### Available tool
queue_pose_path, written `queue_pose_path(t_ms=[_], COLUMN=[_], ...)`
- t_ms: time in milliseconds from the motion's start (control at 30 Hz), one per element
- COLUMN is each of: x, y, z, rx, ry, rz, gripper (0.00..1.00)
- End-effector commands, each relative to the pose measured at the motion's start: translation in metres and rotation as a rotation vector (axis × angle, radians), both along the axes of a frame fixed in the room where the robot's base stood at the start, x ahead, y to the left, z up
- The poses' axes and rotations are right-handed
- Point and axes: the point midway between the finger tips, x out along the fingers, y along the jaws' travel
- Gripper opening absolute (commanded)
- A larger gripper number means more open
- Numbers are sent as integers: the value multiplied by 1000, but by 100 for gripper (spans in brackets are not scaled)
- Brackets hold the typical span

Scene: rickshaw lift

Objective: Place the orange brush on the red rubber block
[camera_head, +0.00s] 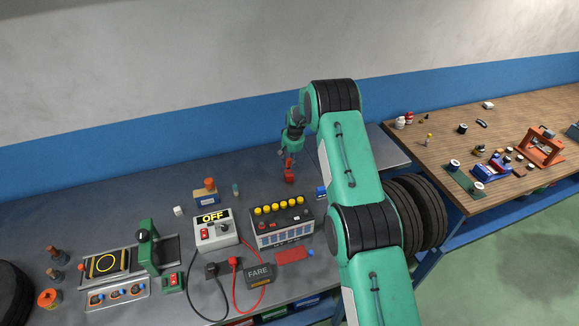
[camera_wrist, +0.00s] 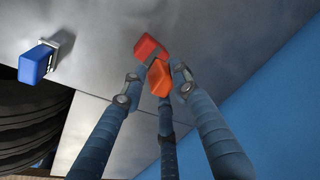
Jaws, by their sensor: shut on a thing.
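My gripper (camera_wrist: 158,82) points down at the back of the grey workbench and is shut on the orange brush (camera_wrist: 160,80). The brush shows its orange end between the fingers, with a small grey part beside it. The red rubber block (camera_wrist: 150,47) lies on the bench just past the fingertips, very close to the brush. I cannot tell whether they touch. In the head view my gripper (camera_head: 289,160) is small, directly above the red block (camera_head: 289,178), and the brush is hard to make out there.
A blue block with a metal end (camera_wrist: 35,64) lies on the bench, apart from the gripper. Black tyres (camera_head: 417,212) stand at the bench's right end. A battery (camera_head: 281,225) and a grey OFF switch box (camera_head: 214,228) stand nearer the front. The bench around the red block is clear.

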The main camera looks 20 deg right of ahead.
Motion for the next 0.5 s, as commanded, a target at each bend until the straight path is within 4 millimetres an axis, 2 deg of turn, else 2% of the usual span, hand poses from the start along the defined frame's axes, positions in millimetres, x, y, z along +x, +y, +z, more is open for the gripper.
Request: queue_pose_path(t_ms=[300,500], x=[-1,-1], y=[0,0], z=[-26,-33], rx=[0,0], ry=[1,0], rz=[0,0], gripper=[5,5])
